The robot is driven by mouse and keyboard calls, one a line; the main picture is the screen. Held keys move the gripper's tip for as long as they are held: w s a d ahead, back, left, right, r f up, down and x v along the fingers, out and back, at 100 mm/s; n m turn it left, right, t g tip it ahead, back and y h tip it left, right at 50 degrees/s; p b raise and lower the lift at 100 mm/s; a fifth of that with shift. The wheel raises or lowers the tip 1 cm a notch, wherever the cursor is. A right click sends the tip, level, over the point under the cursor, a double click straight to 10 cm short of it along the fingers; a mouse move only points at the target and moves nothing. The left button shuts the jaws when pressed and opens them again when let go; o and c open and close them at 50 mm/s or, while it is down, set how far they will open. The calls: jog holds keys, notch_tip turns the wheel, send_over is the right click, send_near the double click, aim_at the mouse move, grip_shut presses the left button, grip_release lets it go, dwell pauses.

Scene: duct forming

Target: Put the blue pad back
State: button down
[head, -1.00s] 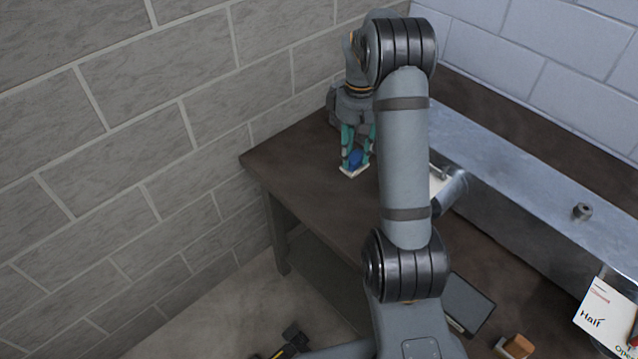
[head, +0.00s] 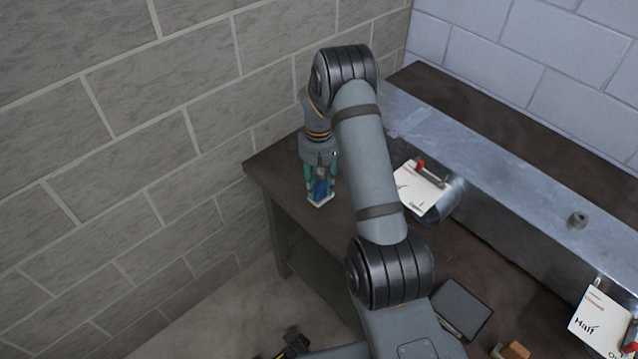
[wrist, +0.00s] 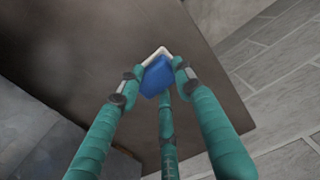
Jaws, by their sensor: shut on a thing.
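The blue pad (head: 321,187) is held between the teal fingers of my gripper (head: 320,184), over the left end of the dark bench. In the wrist view the blue pad (wrist: 157,77) sits between three fingertips of my gripper (wrist: 155,80). A pale, flat layer (wrist: 156,54) shows along the pad's far edge there and under it in the head view. I cannot tell whether the pad touches the bench top or hangs just above it.
The bench top (head: 275,172) ends close left of my gripper, beside a grey block wall. A white card with a red-marked clip (head: 423,188) lies to the right by the metal duct (head: 510,180). A dark flat tablet-like object (head: 462,308) lies nearer.

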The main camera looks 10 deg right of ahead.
aim_at(319, 188)
jog(key=shift+f, duration=0.25)
jog(key=c, duration=1.2)
grip_release()
jog(key=shift+r, duration=0.1)
notch_tip(319, 188, up, 12)
jog(key=shift+w+r+b, duration=0.15)
jog(key=shift+r+b, duration=0.05)
jog(key=shift+b, duration=0.1)
